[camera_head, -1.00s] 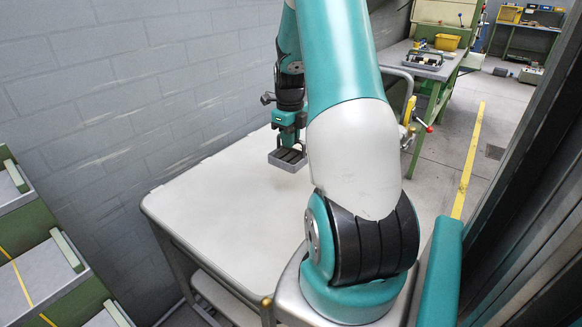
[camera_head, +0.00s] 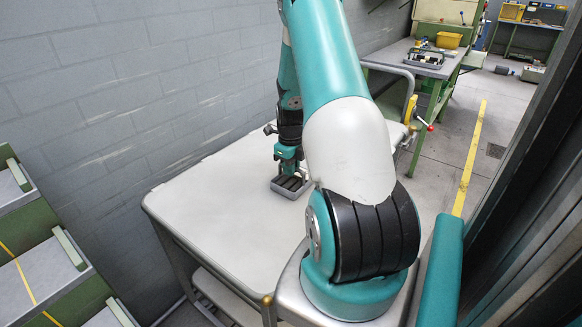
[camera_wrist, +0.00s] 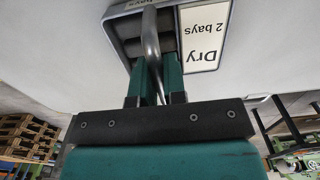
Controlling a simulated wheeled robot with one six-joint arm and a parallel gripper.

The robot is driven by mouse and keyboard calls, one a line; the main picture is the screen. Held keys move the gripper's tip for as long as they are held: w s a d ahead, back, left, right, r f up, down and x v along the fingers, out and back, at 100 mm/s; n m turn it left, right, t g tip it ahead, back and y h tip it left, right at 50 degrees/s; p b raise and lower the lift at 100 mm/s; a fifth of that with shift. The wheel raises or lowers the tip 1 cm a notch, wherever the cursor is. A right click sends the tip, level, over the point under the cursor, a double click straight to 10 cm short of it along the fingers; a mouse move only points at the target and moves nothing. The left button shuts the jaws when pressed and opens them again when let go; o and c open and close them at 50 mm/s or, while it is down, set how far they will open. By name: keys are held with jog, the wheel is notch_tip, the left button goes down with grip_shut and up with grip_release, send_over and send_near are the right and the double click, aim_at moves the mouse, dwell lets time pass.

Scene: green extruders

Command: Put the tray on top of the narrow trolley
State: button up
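The tray (camera_head: 290,188) is a small grey tray with dark bays, low over or on the pale top of the trolley (camera_head: 215,205); I cannot tell whether it touches. In the wrist view the tray (camera_wrist: 184,66) shows a light label reading "Dry 2 bays" and a curved metal handle (camera_wrist: 151,42). My gripper (camera_wrist: 158,84) has its two teal fingers close on either side of this handle and is shut on it. In the head view my gripper (camera_head: 288,166) is directly above the tray, and my arm hides the trolley's right part.
A grey brick wall (camera_head: 130,90) runs along the trolley's far side. Green stepped shelving (camera_head: 50,265) stands at the left. A green workbench (camera_head: 425,62) with a yellow bin (camera_head: 448,40) is behind at the right. The trolley top left of the tray is bare.

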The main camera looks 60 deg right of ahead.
jog(key=o, duration=0.4)
jog(key=shift+o, duration=0.2)
notch_tip(320, 180, up, 12)
jog(key=shift+b, duration=0.4)
jog(key=w+a+r+n+y, duration=0.1)
jog(key=a+r+n, duration=0.2)
jog(key=a+n, duration=0.6)
jog(key=w+a+r+n+t, duration=0.1)
jog(key=w+a+r+n, duration=0.15)
jog(key=a+n, duration=0.65)
jog(key=w+a+r+n+y, duration=0.1)
jog(key=a+r+n, duration=0.3)
jog(key=a, duration=0.9)
jog(key=s+a+r+n+g+y, duration=0.1)
jog(key=s+a+r+n+y, duration=0.1)
jog(key=s+a+n, duration=1.3)
jog(key=a+n, duration=0.1)
jog(key=n, duration=0.6)
jog(key=shift+s+a, duration=0.4)
